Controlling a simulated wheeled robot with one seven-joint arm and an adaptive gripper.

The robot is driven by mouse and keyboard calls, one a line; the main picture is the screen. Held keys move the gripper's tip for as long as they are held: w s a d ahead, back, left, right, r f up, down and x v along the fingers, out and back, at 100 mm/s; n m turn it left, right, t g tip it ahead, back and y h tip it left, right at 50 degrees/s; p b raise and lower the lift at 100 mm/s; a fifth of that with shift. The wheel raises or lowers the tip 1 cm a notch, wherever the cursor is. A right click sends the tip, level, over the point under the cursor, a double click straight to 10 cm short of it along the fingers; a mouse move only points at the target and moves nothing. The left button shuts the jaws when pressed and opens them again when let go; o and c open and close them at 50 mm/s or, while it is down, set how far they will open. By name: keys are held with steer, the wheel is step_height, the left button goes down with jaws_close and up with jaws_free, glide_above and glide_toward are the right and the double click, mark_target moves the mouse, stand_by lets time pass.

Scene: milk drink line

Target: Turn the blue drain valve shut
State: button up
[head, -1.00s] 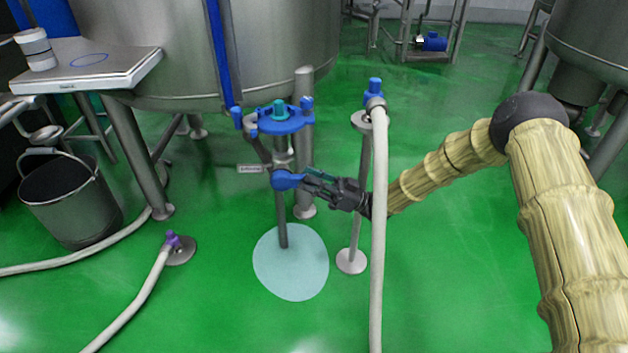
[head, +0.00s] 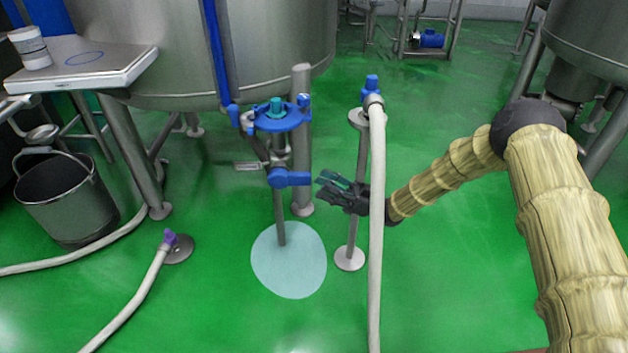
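The blue drain valve (head: 290,179) sits on the grey pipe below the blue hand-wheel fitting, in the middle of the head view. Its blue lever points right and lies about level, crosswise to the upright pipe. My gripper (head: 320,188) is just right of the lever's end, with a small gap showing between them. Its fingers appear spread apart with nothing between them. A pale puddle (head: 288,262) lies on the floor under the pipe.
A white hose (head: 377,230) hangs from a stand (head: 357,200) and crosses in front of my arm. The tank (head: 165,50) stands behind the valve. A bucket (head: 65,205) and a purple-ended hose (head: 150,275) are at left.

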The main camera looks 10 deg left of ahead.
steer(key=shift+v, duration=2.95)
step_height(320, 180, down, 10)
steer(key=s+a+m+t+h+p, duration=0.1)
steer(key=s+a+m+t+h, duration=0.15)
steer(key=m+t+h, duration=0.65)
steer(key=s+d+f+m+t+h+p, duration=0.1)
steer(key=s+d+f+m+t+h, duration=0.1)
steer(key=s+d+f+m+h, duration=0.25)
steer(key=s+d+f+m+t+h, duration=0.1)
steer(key=s+d+f+m, duration=0.15)
steer(key=s+f, duration=0.4)
steer(key=s+d+f+m+g+h+p, duration=0.15)
steer(key=s+d+g+h, duration=0.25)
steer(key=s+d, duration=0.7)
steer(key=s+d+f+m+g+h, duration=0.2)
steer(key=s+d+g+h, duration=0.25)
steer(key=s, duration=1.25)
steer(key=s+r+p, duration=0.1)
steer(key=r+p, duration=1.8)
steer(key=s+d+r+p, duration=0.1)
steer(key=s+r+p, duration=0.1)
steer(key=r+p, duration=1.7)
steer(key=shift+s+r+h, duration=0.25)
steer(key=shift+r+h, duration=0.15)
steer(key=shift+r, duration=0.3)
